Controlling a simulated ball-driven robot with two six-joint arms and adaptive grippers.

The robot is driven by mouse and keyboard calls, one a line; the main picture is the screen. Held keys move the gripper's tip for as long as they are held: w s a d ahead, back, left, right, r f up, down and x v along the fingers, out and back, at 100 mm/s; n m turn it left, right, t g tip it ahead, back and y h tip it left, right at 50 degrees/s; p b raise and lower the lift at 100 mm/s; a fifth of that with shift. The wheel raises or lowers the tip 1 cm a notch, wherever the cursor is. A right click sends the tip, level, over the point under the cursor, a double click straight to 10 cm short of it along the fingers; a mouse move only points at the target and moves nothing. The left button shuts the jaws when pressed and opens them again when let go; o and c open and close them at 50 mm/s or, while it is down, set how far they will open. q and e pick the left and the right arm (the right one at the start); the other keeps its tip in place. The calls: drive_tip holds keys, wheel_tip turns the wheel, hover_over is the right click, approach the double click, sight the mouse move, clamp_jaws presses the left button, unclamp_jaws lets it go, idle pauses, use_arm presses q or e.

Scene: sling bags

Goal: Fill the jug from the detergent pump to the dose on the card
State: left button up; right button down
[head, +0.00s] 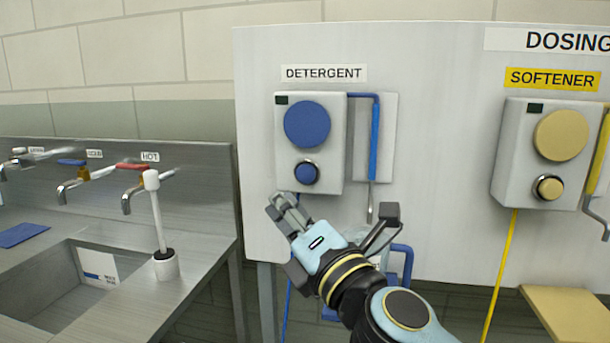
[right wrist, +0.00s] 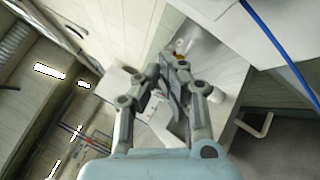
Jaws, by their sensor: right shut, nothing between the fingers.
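The detergent pump (head: 333,125) is a grey wall box with a blue disc and a smaller blue button (head: 307,173) below it. A blue tube (head: 375,140) ends in a metal nozzle at its right. My right gripper (head: 279,204) is shut and empty, just below the pump's lower left corner; its fingers (right wrist: 172,72) also show together in the right wrist view. Behind it, under the nozzle, a clear vessel (head: 354,234), apparently the jug, is mostly hidden, with blue parts (head: 403,262) beside it. Its fill level cannot be seen. My left gripper is out of view.
At the left, a metal sink counter has taps, an upright white post (head: 157,212) and a white card with a blue stripe (head: 98,264), its text too small to read. The softener pump (head: 520,150) hangs at the right, above a tan board (head: 565,312).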

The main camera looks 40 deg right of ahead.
sight(301, 183)
drive_tip(key=shift+w+d, duration=1.45)
drive_tip(key=shift+d, duration=0.2)
drive_tip(key=shift+w+d, duration=1.4)
drive_tip(key=shift+d, duration=0.25)
drive_tip(key=shift+d, duration=0.1)
drive_tip(key=shift+w+d, duration=0.25)
drive_tip(key=shift+w+d, duration=0.3)
drive_tip(key=shift+d, duration=0.05)
drive_tip(key=shift+s+a, duration=0.1)
drive_tip(key=shift+a, duration=0.05)
idle(3.4)
drive_tip(key=shift+s+a, duration=0.5)
drive_tip(key=shift+a, duration=0.05)
